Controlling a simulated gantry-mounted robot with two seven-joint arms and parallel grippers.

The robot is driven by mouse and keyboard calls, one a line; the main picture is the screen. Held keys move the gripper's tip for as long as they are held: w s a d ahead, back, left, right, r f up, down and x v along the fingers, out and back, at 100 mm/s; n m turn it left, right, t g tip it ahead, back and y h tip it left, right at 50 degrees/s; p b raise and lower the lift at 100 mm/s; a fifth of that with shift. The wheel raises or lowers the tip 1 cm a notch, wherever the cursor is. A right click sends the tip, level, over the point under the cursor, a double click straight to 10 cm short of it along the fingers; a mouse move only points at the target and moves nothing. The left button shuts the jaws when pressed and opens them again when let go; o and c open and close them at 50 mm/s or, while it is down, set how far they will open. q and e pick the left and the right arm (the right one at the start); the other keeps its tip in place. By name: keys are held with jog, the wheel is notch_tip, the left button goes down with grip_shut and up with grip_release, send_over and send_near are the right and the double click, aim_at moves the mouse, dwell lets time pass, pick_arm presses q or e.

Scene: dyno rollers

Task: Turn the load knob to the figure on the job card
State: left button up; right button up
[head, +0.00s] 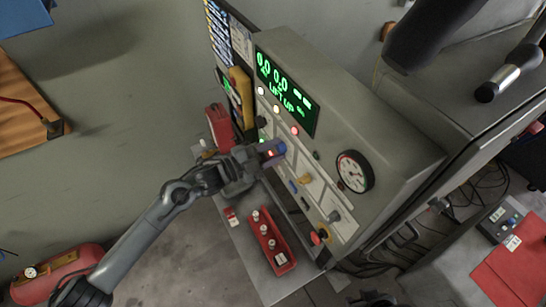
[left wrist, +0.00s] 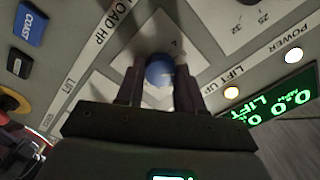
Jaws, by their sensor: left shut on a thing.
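My left gripper (left wrist: 160,82) is shut on the knob, one finger on each side. The knob's pointer is hidden or too small to read. I cannot tell which paper is the job card.
The console's green display (head: 287,93) reads 0.0, 0.0 and LIFT UP. A round dial (head: 354,171) and a red button (head: 319,237) are on the same face. A red tray (head: 269,240) lies on the ledge below. A blue COAST switch (left wrist: 29,24) is near the knob.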

pick_arm(q)
jog(key=m+b, duration=0.5)
jog(key=shift+f+m+b, duration=0.2)
jog(key=shift+m+b, duration=0.1)
jog(key=shift+b, duration=0.05)
jog(key=shift+r+m+b, duration=0.15)
jog(key=shift+m+b, duration=0.4)
jog(key=shift+m, duration=0.05)
jog(key=o, duration=1)
jog(key=shift+a, duration=0.1)
jog(key=b+v, duration=0.1)
jog(key=v, duration=0.9)
jog(key=shift+s+a+r, duration=0.1)
jog(key=shift+s+a, duration=0.1)
jog(key=shift+a, duration=0.05)
